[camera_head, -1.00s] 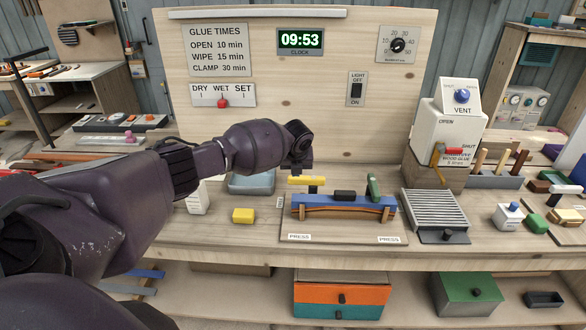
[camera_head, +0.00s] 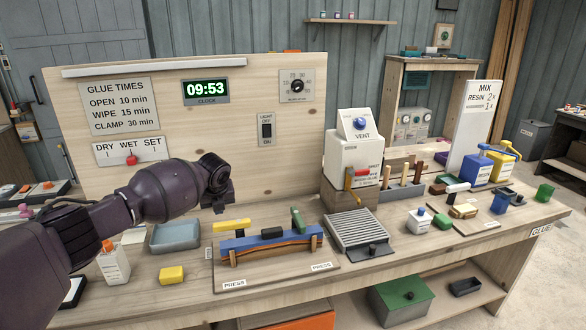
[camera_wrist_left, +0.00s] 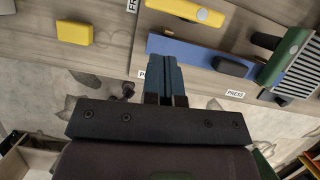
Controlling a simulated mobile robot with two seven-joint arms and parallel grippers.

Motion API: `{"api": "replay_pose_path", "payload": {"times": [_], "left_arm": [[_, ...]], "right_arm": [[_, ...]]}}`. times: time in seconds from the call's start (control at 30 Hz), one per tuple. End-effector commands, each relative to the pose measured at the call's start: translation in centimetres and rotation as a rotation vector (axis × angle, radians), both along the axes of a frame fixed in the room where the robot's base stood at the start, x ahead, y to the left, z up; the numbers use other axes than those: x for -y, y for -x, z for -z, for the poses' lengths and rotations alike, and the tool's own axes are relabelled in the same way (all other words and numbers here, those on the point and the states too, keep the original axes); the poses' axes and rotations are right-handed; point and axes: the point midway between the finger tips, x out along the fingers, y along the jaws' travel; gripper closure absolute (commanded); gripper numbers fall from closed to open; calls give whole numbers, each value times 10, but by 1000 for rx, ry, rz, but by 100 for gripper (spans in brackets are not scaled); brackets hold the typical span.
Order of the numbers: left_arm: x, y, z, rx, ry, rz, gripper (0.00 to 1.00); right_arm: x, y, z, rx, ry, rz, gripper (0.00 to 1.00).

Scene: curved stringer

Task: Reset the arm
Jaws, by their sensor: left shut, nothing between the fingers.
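My left arm comes in from the left in the head view, held above the bench, with its dark gripper (camera_head: 222,203) pointing down behind the press. In the left wrist view its two blue-grey fingers (camera_wrist_left: 166,68) are together, with nothing between them. The blue press bar (camera_wrist_left: 190,52) is beyond the fingertips there. In the head view the blue press bar (camera_head: 255,241) lies over a curved wooden strip, with a yellow-handled clamp (camera_head: 231,225) and a green-handled one (camera_head: 297,220) at it. My right gripper is not in view.
A yellow block (camera_head: 171,275), a glue bottle (camera_head: 113,262) and a grey-blue tray (camera_head: 175,236) are left of the press. The upright back panel (camera_head: 210,130) rises behind the arm.

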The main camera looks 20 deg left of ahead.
Motion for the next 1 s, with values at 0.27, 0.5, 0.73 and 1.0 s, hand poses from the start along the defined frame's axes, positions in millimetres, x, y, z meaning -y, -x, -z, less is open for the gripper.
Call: {"api": "replay_pose_path", "payload": {"times": [0.27, 0.5, 0.73, 1.0], "left_arm": [[1, -5, -1, 72, 64, -159, 100], [23, -34, -29, 358, 240, -428, 100], [95, -54, -60, 604, 583, -587, 100], [185, -14, -29, 658, 1128, -794, 100]], "right_arm": [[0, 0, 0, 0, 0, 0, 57], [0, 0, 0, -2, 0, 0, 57], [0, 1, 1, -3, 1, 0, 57], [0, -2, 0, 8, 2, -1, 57]]}}
